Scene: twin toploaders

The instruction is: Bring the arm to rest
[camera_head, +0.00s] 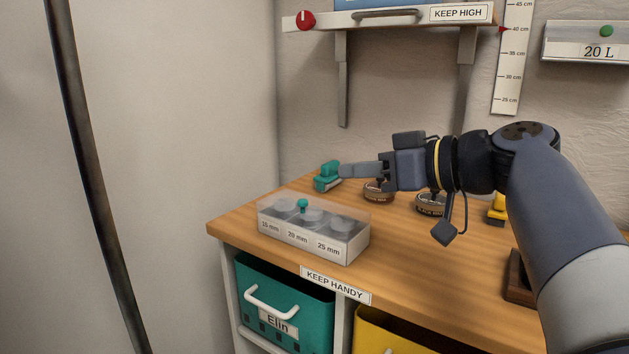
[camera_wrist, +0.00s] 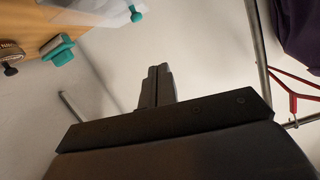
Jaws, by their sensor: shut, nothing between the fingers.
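My gripper (camera_head: 345,170) is shut and empty in the head view, reaching left above the wooden worktop (camera_head: 420,265). Its fingertips appear beside a teal tool (camera_head: 327,177) at the back of the worktop; I cannot tell the exact gap there. In the wrist view my shut fingers (camera_wrist: 157,82) point at a pale wall, and the teal tool (camera_wrist: 58,50) lies off to the upper left, apart from them. My arm comes in from the right of the head view.
A clear-lidded box (camera_head: 312,230) marked 15, 20 and 25 mm stands near the worktop's left end. Round tins (camera_head: 378,192) stand below my gripper. A shelf (camera_head: 400,18) is above. A teal bin (camera_head: 285,303) sits underneath. A dark pole (camera_head: 90,170) stands left.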

